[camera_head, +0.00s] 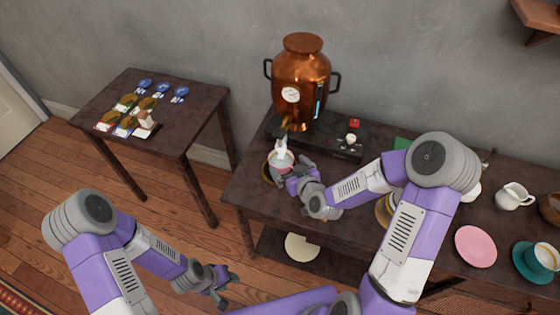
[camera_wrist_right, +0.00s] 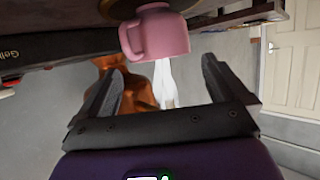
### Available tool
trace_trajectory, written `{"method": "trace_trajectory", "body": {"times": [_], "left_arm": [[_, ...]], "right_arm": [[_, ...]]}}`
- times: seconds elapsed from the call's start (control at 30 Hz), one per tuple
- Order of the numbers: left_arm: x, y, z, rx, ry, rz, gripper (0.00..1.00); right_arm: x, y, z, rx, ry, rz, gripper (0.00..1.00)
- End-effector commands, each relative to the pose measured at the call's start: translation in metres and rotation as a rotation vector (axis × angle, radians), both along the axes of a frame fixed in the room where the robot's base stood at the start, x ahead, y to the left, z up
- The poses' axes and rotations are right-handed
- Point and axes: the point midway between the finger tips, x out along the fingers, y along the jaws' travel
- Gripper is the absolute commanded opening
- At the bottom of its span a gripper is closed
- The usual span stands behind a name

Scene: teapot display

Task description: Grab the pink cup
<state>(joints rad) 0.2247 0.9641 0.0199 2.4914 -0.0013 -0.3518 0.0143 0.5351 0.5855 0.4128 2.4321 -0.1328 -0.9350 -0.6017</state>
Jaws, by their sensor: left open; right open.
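The pink cup (camera_head: 281,163) stands below the urn's spout on the dark table's left end, partly hidden by my right gripper in the head view. In the right wrist view the pink cup (camera_wrist_right: 160,36) is at the top, with its handle towards the left. My right gripper (camera_head: 291,170) is open, its fingers pointing at the cup; in the right wrist view (camera_wrist_right: 160,75) the cup lies just beyond the fingertips, not gripped. My left gripper (camera_head: 226,284) is open and empty, low in front of the table.
A copper urn (camera_head: 302,78) with a spout stands behind the cup; a white stream or vapour (camera_head: 283,147) shows above the cup. A black panel (camera_head: 335,137) adjoins it. A side table (camera_head: 185,130) holds cards.

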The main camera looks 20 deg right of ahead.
Motion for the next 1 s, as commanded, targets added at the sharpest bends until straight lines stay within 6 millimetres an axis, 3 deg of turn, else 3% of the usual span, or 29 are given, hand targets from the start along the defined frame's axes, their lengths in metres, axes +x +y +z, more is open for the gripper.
{"method": "trace_trajectory", "body": {"times": [0.3,0.6,1.0], "left_arm": [[0.000,0.000,-0.012,0.000,0.000,0.000,0.43],[0.000,0.000,-0.012,0.000,-0.001,0.000,0.43],[0.000,0.000,-0.012,0.000,-0.001,0.000,0.43]], "right_arm": [[0.040,0.008,-0.017,0.001,0.000,0.001,1.00],[0.045,0.009,-0.017,0.000,0.000,0.001,1.00],[0.046,0.009,-0.017,0.001,-0.001,0.001,0.44]]}}
